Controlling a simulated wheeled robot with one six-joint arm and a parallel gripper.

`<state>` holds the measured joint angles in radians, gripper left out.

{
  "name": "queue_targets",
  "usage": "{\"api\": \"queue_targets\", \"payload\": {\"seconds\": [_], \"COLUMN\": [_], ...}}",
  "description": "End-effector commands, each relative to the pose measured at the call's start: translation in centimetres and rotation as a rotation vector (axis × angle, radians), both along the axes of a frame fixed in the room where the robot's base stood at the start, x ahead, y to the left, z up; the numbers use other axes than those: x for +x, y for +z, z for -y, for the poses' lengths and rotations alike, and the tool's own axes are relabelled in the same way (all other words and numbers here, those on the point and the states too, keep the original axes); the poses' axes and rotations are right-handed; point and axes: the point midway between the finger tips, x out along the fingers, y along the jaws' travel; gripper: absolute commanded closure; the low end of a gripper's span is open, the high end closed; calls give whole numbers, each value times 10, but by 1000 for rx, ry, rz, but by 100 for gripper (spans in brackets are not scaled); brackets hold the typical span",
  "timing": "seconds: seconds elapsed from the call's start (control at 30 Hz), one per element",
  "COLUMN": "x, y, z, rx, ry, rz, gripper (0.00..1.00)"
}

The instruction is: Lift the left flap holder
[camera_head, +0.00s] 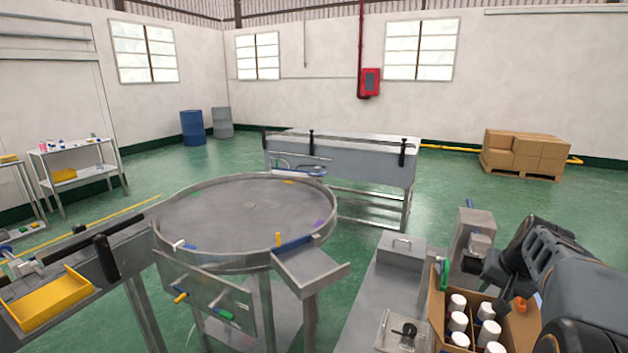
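An open cardboard box (514,330) with several white-capped cans (487,333) stands at the lower right. My dark grey arm comes in from the right edge, over the right side of the box and apart from the green-and-yellow clip. My gripper's fingers cannot be made out against the arm and the dark parts near it.
A grey machine (475,228) stands just behind the box. Left of the box is a metal bench (375,305) with a lidded grey box (402,250) and a clear plate (400,332). A round turntable (240,215) stands further left.

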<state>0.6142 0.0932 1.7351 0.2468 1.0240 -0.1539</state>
Motion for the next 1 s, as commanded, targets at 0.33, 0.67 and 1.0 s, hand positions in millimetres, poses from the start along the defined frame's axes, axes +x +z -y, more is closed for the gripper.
{"api": "queue_targets", "payload": {"seconds": [0.33, 0.67, 1.0], "x": [-50, -135, -149], "y": [-49, -110, -107], "z": [-78, -192, -234], "rx": [-41, -152, -185], "ry": [88, 393, 539], "rz": [-98, -118, -45], "gripper": [61, 61, 61]}}
